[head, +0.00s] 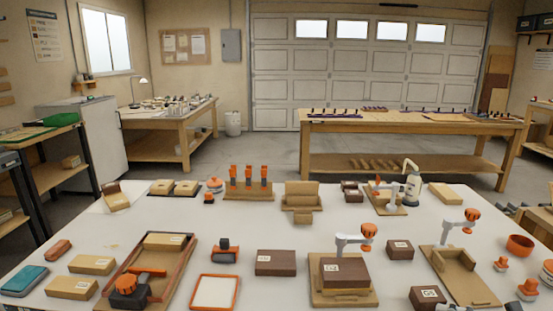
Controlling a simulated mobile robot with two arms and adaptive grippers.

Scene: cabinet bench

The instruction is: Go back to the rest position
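Neither of my grippers shows in the head view, and no part of my arms can be made out. The white bench top (130,236) spreads across the lower part of the view. On it stand a wooden fixture (343,298) with a dark brown box on it and a white-and-orange clamp (355,238) above. An empty wooden fixture (470,285) with a similar clamp (461,226) stands to its right.
An orange-rimmed tray (186,276) at the left holds a tan box and an orange-and-black tool (128,287). Tan boxes, brown boxes (276,263) and a white-faced orange-framed panel (215,293) lie around. Bare bench shows between them. Workbenches (410,122) stand behind.

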